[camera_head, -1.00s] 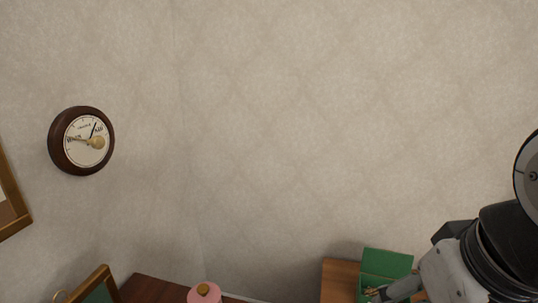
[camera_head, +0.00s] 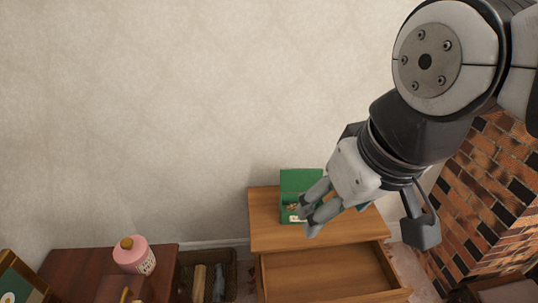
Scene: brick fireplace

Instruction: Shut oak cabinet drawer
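The oak cabinet (camera_head: 345,236) stands below the wall, right of centre in the head view. Its drawer (camera_head: 325,276) is pulled out toward the bottom of the picture, and the inside that shows looks empty. The drawer's lower front part runs near the picture's bottom edge. My gripper (camera_head: 306,213) hangs over the cabinet top, in front of a green box, apart from the drawer. Its grey fingers lie close together in this view, and I cannot tell how far they are spread. I see nothing held in them.
An open green box (camera_head: 301,181) stands on the cabinet top, partly behind my gripper. A basket (camera_head: 231,274) stands between. A brick fireplace (camera_head: 485,200) is at the right.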

